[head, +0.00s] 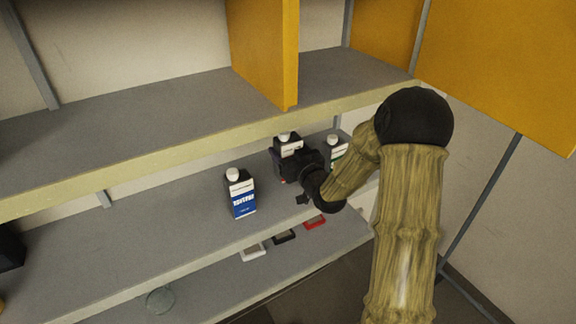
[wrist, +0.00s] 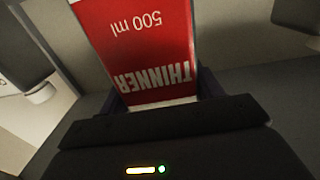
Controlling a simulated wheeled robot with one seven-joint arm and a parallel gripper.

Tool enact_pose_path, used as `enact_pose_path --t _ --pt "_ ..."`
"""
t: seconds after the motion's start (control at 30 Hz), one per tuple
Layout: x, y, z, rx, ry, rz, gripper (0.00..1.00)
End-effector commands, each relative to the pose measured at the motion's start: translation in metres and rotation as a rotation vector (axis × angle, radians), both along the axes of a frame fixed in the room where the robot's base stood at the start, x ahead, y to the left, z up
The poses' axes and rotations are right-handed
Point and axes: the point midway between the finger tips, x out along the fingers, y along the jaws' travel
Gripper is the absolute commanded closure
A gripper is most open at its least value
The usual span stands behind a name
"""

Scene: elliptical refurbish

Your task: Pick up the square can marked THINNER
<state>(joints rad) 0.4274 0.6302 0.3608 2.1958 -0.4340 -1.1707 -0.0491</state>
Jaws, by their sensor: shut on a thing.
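The THINNER can (wrist: 145,62) fills the middle of the wrist view, upside down in the picture, with a red label reading "THINNER" and "500 ml". In the head view the can (head: 290,139) shows only its white cap and upper part, behind my gripper. My gripper (head: 284,168) is shut on the can at the middle shelf. Its jaws lie at both sides of the can in the wrist view (wrist: 158,100). Whether the can touches the shelf cannot be told.
A white can with a blue label (head: 241,194) stands left of my gripper. A can with a green label (head: 337,150) stands close on the right, partly hidden by my arm. The upper shelf edge (head: 180,151) hangs close above. Small flat items (head: 284,237) lie on the shelf below.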

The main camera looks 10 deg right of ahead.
Motion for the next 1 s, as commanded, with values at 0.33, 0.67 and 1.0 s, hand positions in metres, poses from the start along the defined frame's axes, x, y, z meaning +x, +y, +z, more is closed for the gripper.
enact_pose_path --t 0.33,0.67,1.0 --pt "0.0 0.0 0.028 0.0 -0.003 0.0 0.73" --pt "0.0 0.0 0.029 0.001 -0.003 0.0 0.73" --pt "0.0 0.0 0.029 0.0 -0.003 0.0 0.73"
